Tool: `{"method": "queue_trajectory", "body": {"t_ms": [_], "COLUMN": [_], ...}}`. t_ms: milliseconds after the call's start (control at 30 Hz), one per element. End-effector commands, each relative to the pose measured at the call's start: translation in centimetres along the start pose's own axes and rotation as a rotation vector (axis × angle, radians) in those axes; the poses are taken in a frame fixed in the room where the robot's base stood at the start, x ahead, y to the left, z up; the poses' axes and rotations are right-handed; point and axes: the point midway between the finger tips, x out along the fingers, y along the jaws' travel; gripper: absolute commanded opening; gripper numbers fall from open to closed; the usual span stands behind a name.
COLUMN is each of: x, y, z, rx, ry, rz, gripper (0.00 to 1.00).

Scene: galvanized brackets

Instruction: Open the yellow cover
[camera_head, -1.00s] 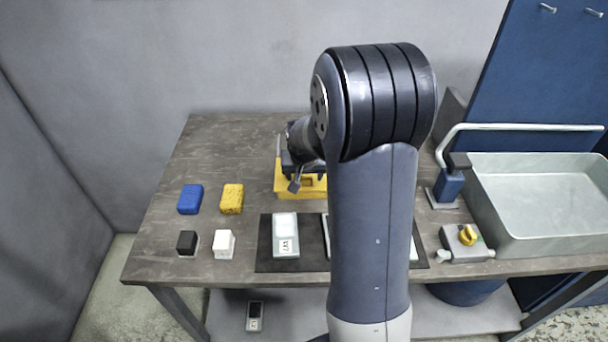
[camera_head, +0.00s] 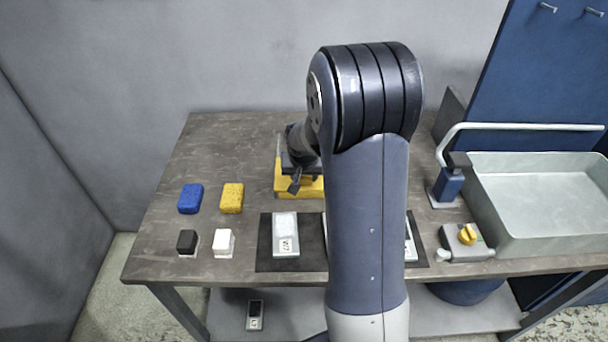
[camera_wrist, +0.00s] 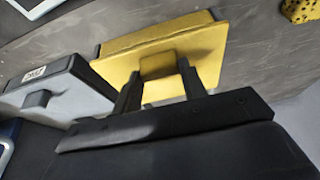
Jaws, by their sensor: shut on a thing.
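The yellow cover (camera_head: 312,192) is at the back middle of the table in the head view, partly hidden by my arm and gripper. In the wrist view the yellow cover (camera_wrist: 118,68) is a flat panel with a raised tab at its near edge. My gripper (camera_wrist: 158,70) has its two dark fingers on either side of that tab, shut on it. In the head view my gripper (camera_head: 296,183) is at the cover's front, partly hidden by my arm. Whether the cover is raised is hard to tell.
A grey box (camera_wrist: 40,95) with a label stands beside the cover in the wrist view. A blue sponge (camera_head: 190,198) and a yellow sponge (camera_head: 232,198) lie left. A dark mat (camera_head: 265,242) with pale devices is in front. A metal basin (camera_head: 540,235) stands right.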

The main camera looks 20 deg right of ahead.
Motion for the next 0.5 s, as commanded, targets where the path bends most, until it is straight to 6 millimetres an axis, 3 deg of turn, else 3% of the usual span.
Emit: {"method": "queue_trajectory", "body": {"t_ms": [300,500], "x": [0.0,0.5], "y": [0.0,0.0], "z": [0.0,-1.1], "rx": [0.0,0.002], "ry": [0.0,0.001], "rz": [0.0,0.0], "gripper": [0.0,0.0]}}
